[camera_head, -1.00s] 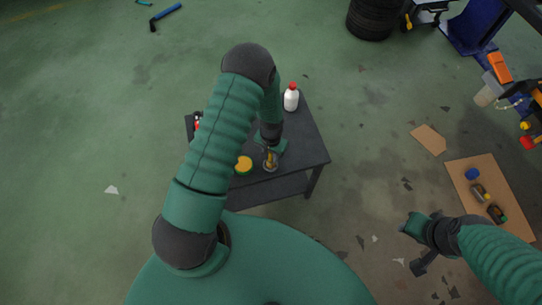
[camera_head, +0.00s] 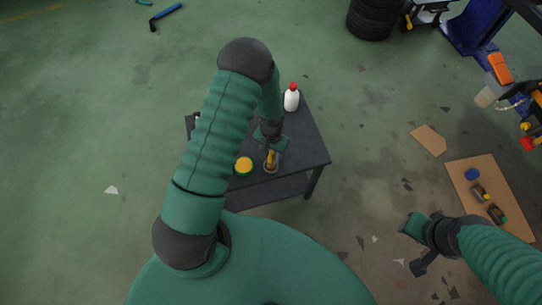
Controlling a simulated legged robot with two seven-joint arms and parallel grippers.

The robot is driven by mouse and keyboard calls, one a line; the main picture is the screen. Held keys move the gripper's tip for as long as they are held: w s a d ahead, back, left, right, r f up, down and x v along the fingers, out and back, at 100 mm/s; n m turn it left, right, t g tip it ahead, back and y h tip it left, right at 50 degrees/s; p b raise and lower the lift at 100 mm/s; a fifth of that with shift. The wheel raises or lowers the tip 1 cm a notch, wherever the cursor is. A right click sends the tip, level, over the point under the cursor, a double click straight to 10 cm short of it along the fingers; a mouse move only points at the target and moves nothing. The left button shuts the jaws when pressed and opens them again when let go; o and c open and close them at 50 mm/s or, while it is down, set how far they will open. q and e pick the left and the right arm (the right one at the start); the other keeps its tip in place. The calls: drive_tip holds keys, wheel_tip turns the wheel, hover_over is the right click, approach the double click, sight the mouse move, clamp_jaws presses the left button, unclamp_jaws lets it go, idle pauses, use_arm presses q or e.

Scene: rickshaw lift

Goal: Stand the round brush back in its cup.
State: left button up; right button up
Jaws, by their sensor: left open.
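The round brush (camera_head: 271,157), with a yellow-brown handle, stands roughly upright near the front edge of the dark table. Its lower end seems to be inside a small greyish cup (camera_head: 271,168), though it is too small to see how deep it sits. My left gripper (camera_head: 270,149) is open, pointing down at the top of the brush. I cannot tell whether its fingers touch the handle. My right gripper (camera_head: 416,243) hangs over the floor to the right, away from the table, and its jaws are unclear.
A yellow-topped round item (camera_head: 243,165) sits just left of the cup. A white bottle with a red cap (camera_head: 291,98) stands at the back of the table (camera_head: 308,141). My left arm hides the table's left part. Cardboard (camera_head: 492,190) with small items lies on the floor at right.

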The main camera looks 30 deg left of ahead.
use_arm(q)
wheel_tip(320, 180, up, 8)
drive_tip(key=shift+d+r, duration=0.1)
drive_tip(key=shift+r, duration=0.05)
